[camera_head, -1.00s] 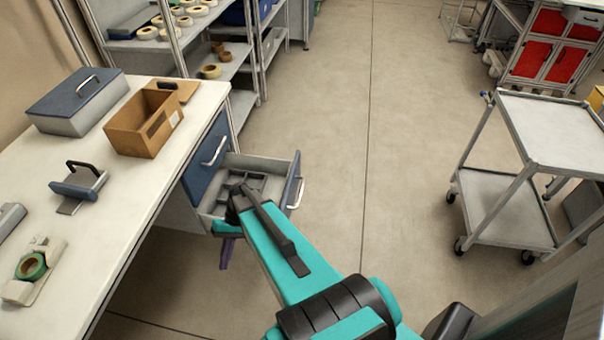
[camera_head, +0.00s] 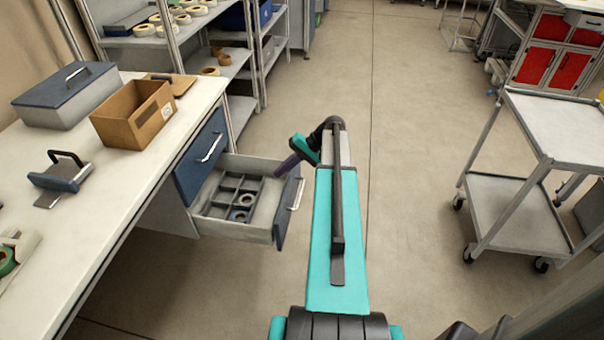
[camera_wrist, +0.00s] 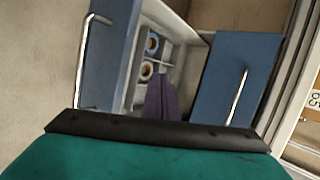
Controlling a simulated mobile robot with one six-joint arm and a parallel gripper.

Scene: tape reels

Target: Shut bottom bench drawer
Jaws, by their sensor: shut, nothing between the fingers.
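The bottom bench drawer (camera_head: 262,234) stands pulled open under the bench, its blue front (camera_head: 288,210) and silver handle (camera_head: 298,194) facing right. Inside is a grey divider with a few tape reels (camera_head: 247,184). The wrist view shows the open drawer's front (camera_wrist: 108,50) at left, reels (camera_wrist: 150,58) inside and the closed upper drawer front (camera_wrist: 235,82) at right. My gripper (camera_head: 282,168), with purple fingers, is shut and empty near the far end of the drawer front. The fingers also show in the wrist view (camera_wrist: 162,100); whether they touch the drawer is unclear.
The white bench (camera_head: 120,180) carries a cardboard box (camera_head: 135,115) and a blue-lidded case (camera_head: 65,95). Shelving (camera_head: 190,45) stands beyond the drawer. A grey trolley (camera_head: 505,210) stands at right. The floor between is clear.

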